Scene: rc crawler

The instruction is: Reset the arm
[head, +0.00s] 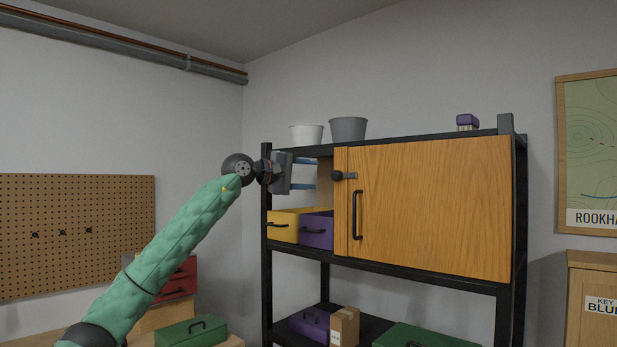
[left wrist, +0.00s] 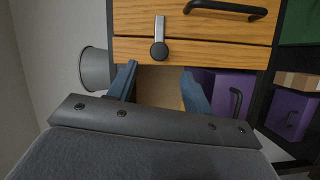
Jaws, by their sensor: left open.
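My left arm, in a green sleeve, reaches up from the lower left in the head view. Its left gripper (head: 312,174) is open and empty, with blue fingers pointing right. It is in front of the shelf, just left of the wooden cabinet door (head: 440,205) and its dark latch knob (head: 337,175). In the left wrist view the two blue fingers (left wrist: 159,72) are spread apart. The latch knob (left wrist: 159,50) shows just beyond them, and I see no contact. My right gripper is not in view.
The black shelf (head: 400,270) holds a yellow bin (head: 283,222) and a purple bin (head: 316,236) beside the door. A white bucket (head: 306,134) and a grey bucket (head: 348,128) stand on top. A pegboard (head: 75,215) hangs left. Air left of the shelf is clear.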

